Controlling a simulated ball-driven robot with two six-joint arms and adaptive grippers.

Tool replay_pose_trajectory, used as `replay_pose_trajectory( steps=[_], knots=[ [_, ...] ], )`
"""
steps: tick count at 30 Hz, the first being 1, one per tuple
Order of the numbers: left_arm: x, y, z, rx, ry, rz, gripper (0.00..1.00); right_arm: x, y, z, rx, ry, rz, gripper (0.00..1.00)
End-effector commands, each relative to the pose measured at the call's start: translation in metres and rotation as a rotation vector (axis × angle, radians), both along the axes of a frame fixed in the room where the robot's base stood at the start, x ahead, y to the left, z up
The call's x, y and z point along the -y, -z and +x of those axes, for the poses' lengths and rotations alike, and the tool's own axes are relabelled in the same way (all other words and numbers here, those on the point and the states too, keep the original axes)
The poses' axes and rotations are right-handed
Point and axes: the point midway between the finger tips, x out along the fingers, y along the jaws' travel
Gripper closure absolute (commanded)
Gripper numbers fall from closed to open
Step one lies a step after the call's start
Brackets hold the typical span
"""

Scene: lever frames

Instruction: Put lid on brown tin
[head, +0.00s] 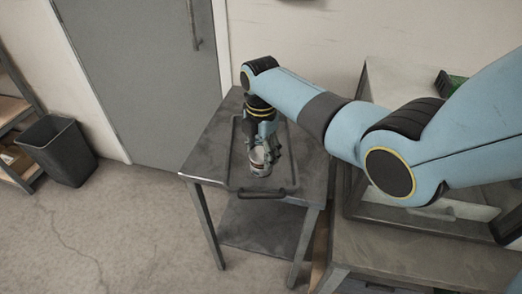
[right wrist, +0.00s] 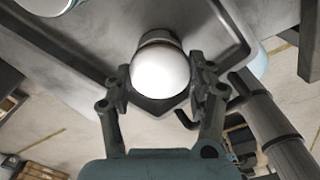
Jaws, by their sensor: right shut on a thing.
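My right gripper (head: 263,150) is over the tray on the grey metal table, pointing down. In the right wrist view its two fingers (right wrist: 163,98) are closed around a smooth white round thing, which looks like the lid (right wrist: 160,72). A dark brown rim, perhaps of the brown tin (right wrist: 158,36), shows just behind the white thing. In the head view a small pale round piece (head: 258,157) shows at the fingertips. Whether lid and tin touch cannot be told. My left gripper is not in view.
The dark tray (head: 235,160) has raised edges and a handle at the front (head: 262,194). The grey table (head: 212,150) has bare room left of the tray. A second bench (head: 415,250) stands at right. A black bin (head: 62,150) stands on the floor at far left.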

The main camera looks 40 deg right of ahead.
Motion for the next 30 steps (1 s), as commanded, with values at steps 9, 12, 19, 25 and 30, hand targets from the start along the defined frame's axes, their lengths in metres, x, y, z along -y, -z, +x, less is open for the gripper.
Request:
replay_pose_trajectory(
  steps=[9,12,19,25,30],
  knots=[
    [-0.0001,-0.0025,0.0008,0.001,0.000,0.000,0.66,-0.0002,0.0023,0.0000,0.000,0.000,0.000,0.66],
    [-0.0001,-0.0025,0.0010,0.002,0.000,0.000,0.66,-0.0001,0.0023,0.0000,0.000,0.000,0.000,0.66],
    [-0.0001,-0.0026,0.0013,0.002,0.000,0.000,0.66,-0.0001,0.0038,0.0001,0.000,0.000,0.000,0.66],
    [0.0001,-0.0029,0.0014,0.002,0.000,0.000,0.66,-0.0002,0.0072,0.0003,0.000,0.000,0.000,0.66],
    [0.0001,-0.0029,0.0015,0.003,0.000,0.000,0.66,-0.0002,0.0073,0.0003,0.000,0.000,0.000,0.66]
  ],
)
